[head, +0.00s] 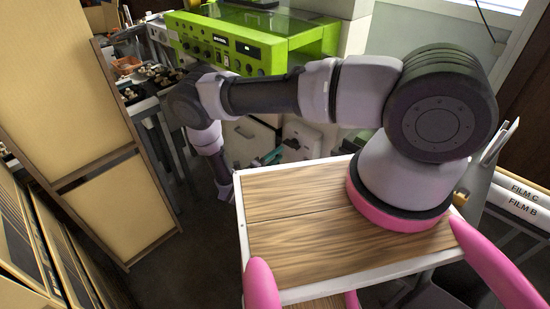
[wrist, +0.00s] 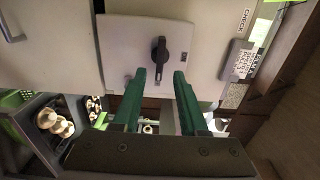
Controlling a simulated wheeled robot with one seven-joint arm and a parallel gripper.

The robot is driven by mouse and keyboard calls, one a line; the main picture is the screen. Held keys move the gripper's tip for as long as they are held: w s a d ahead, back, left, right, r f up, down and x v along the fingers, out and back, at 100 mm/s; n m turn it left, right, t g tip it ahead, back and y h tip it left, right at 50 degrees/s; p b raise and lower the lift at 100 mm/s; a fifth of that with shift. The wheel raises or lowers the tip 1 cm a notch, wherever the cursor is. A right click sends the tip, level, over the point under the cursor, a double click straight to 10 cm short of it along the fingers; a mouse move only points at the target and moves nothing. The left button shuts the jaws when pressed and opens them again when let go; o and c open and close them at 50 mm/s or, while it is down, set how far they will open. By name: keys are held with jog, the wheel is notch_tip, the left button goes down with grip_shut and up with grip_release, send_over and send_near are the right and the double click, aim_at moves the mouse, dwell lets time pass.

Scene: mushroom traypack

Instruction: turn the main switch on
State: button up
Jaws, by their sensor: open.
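The main switch (wrist: 160,50) is a black rotary knob on a light grey panel (wrist: 122,48) in the wrist view. Its handle points roughly up and down in the picture. The small marks around it are too small to read. My gripper (wrist: 160,75) has two teal fingers, open and empty, with their tips to either side of the knob's lower end in the picture; I cannot tell the depth gap, and no contact shows.
The green machine (head: 232,48) stands above the pale cabinets. Labels reading "CHECK" (wrist: 243,20) and a grey box (wrist: 240,60) sit right of the panel. Mushrooms in trays (wrist: 55,122) are at left. A tan partition (head: 75,100) stands left in the head view.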

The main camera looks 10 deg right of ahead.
jog(key=shift+x, duration=3.35)
grip_shut()
jog(key=n, duration=0.2)
jog(key=shift+n, duration=0.3)
jog(key=n, duration=0.4)
jog(key=shift+n, duration=0.3)
grip_release()
send_near(289, 146)
jog(key=shift+x, duration=1.1)
